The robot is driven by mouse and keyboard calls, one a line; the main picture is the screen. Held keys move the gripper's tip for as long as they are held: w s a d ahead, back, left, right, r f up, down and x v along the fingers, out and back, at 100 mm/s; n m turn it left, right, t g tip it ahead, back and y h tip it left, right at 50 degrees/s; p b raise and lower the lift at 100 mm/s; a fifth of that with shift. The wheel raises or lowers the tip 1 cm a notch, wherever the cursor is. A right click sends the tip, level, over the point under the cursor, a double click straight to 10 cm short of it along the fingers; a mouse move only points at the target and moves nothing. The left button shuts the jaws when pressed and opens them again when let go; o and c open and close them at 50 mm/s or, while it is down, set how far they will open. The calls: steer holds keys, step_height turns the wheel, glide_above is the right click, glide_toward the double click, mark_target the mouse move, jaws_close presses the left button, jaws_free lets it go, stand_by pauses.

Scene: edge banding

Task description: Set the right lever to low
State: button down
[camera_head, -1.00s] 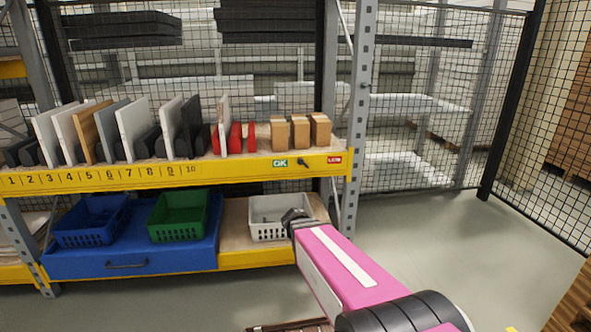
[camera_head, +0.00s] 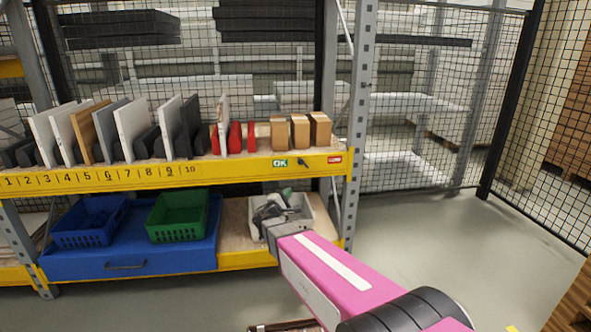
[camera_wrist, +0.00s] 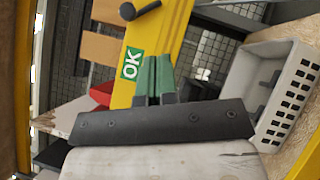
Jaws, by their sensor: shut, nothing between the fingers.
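A small black lever (camera_head: 304,163) sits on the yellow shelf beam, between a green OK label (camera_head: 281,163) and a red LOW label (camera_head: 334,160). In the wrist view the lever (camera_wrist: 143,9) shows at the top edge, its handle slanting away from its round pivot; the OK label (camera_wrist: 132,63) is below it. The LOW label is outside the wrist view. My gripper (camera_head: 270,206) is in front of the grey basket, below the beam and down-left of the lever. Its green fingertips (camera_wrist: 155,72) are together and empty, apart from the lever.
The yellow beam (camera_head: 120,178) crosses above the lower shelf. A grey basket (camera_head: 254,222) is behind my gripper, with green (camera_head: 178,218) and blue (camera_head: 90,222) baskets farther left. Brown blocks (camera_head: 300,132) stand above the lever. A metal post (camera_head: 356,130) rises to its right.

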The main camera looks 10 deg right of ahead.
steer(key=a+n+t, duration=0.1)
steer(key=w+a+r+n, duration=0.1)
steer(key=a+t+y, duration=0.1)
steer(key=shift+w+a+r+n+t, duration=0.15)
steer(key=shift+w+a+n+t, duration=0.15)
steer(key=shift+w+n, duration=0.1)
steer(key=shift+s+d+r+x, duration=0.2)
steer(key=shift+s+d+x, duration=0.1)
steer(key=shift+x, duration=1.85)
steer(key=shift+s+d+r+x, duration=0.2)
steer(key=shift+s+d+x, duration=0.1)
steer(key=shift+x, duration=1.85)
steer(key=shift+s+d+r+x, duration=0.2)
steer(key=shift+d+x, duration=0.1)
steer(key=shift+x, duration=1.85)
